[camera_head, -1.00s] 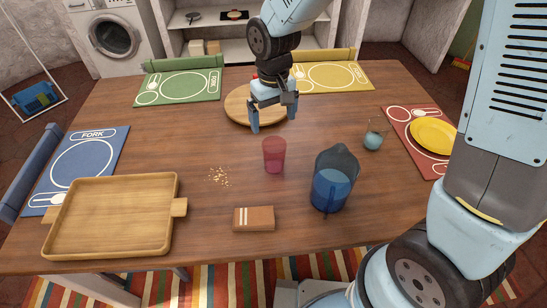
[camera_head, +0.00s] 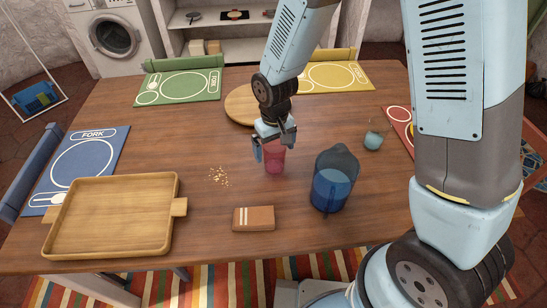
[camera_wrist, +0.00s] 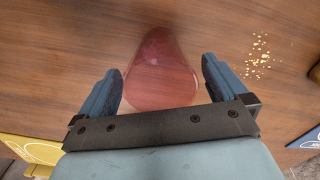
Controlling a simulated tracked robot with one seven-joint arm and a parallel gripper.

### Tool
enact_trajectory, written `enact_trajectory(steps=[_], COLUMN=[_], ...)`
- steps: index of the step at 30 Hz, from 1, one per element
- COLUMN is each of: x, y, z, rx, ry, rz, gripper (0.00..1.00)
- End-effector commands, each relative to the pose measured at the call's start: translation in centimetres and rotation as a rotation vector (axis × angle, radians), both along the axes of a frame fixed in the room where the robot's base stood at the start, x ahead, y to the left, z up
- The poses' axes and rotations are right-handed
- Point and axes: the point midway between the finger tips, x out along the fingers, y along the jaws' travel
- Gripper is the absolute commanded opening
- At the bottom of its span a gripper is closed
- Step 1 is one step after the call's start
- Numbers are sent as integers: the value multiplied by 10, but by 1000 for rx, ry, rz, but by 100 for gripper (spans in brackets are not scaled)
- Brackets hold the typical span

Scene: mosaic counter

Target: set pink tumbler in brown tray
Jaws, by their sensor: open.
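The pink tumbler (camera_head: 275,160) stands upright on the wooden table, right of the crumbs. It also shows in the wrist view (camera_wrist: 162,75), between my two fingers and partly hidden by the gripper's dark crossbar. My gripper (camera_head: 274,150) is open, with a finger on each side of the tumbler and a visible gap to each in the wrist view. The brown tray (camera_head: 110,247) is a wooden tray with two handles, lying empty at the table's front left.
A blue pitcher (camera_head: 331,188) stands close to the right of the tumbler. A brown box (camera_head: 254,218) lies in front, and crumbs (camera_head: 220,176) lie to the left. A round board (camera_head: 240,105) is behind. A small teal vessel (camera_head: 373,140) stands at right.

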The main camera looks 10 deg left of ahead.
Motion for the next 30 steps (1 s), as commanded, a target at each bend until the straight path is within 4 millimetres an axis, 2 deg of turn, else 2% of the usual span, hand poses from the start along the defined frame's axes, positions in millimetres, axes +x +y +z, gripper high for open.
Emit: enact_trajectory(steps=[6, 15, 30], x=[0, 0, 0], y=[0, 0, -1], z=[-19, -20, -20], rx=[0, 1, 1], ry=[0, -1, -1], rz=[-1, -1, -2], gripper=[100, 99, 51])
